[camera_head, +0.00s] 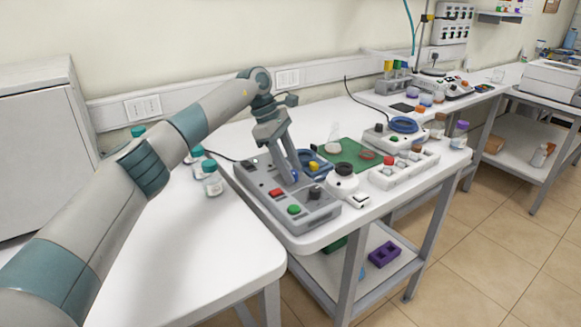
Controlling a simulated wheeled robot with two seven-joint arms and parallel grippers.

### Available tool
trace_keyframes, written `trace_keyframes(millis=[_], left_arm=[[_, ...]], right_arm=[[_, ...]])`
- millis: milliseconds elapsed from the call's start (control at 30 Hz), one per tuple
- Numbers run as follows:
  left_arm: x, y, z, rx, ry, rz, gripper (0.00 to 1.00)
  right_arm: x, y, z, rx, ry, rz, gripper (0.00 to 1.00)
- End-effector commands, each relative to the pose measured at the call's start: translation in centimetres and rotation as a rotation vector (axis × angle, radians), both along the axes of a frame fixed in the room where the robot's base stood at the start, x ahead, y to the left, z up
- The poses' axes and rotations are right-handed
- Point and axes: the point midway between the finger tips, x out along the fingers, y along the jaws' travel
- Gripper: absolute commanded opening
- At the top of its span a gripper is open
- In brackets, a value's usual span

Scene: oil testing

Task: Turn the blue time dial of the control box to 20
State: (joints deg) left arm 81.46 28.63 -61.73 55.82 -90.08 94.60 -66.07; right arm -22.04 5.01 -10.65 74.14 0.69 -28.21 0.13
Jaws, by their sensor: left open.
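The control box (262,182) is a grey unit on the white table in the middle of the view. It carries a red button (276,192), a green button (294,209) and a black knob (314,192). My left gripper (292,180) points down over the box, and its fingers are open. A small blue part (295,175), likely the time dial, shows at the fingertips and is mostly hidden by them. I cannot tell whether the fingers touch it. The dial's scale and setting are too small to read. My right gripper is not in view.
A flask (333,138) stands on a green mat (352,155) behind the box. A round white-and-black device (343,180) is close to its right. Capped bottles (211,180) stand left of the box. The front of the left table is clear.

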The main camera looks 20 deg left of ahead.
Motion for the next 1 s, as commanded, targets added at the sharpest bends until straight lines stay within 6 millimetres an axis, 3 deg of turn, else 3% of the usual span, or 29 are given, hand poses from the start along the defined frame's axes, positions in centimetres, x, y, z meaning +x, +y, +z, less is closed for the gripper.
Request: trace_keyframes(millis=[333, 800, 1000], left_arm=[[0.0, 1.3, 2.9, -0.001, -0.002, 0.002, 0.41], [-0.2, 4.8, 11.7, -0.001, -0.003, 0.003, 0.41], [-0.3, 6.0, 14.6, 0.000, -0.002, 0.001, 0.41]], right_arm=[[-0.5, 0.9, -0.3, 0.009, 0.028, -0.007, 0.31], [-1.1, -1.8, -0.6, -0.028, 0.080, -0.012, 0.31], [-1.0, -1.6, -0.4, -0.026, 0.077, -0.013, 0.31]])
